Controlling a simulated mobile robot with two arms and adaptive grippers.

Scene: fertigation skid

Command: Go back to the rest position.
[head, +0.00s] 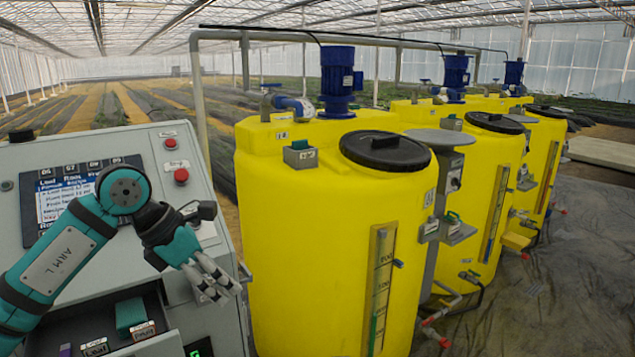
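My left arm, teal and black and marked ARM L, comes in from the left across the front of a grey control cabinet (110,190). Its gripper (224,290) points down and to the right, between the cabinet and the nearest yellow tank (290,230). Its grey fingers look spread, with a gap between the tips, and nothing shows between them. The arm covers part of the cabinet's screen (62,200). My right gripper is not in view.
An open drawer (150,345) below the arm holds a green block (130,315) and small labelled pieces. Red buttons (181,175) sit on the cabinet. More yellow tanks (500,155) with blue motors stand behind. Open floor (575,290) lies at the right.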

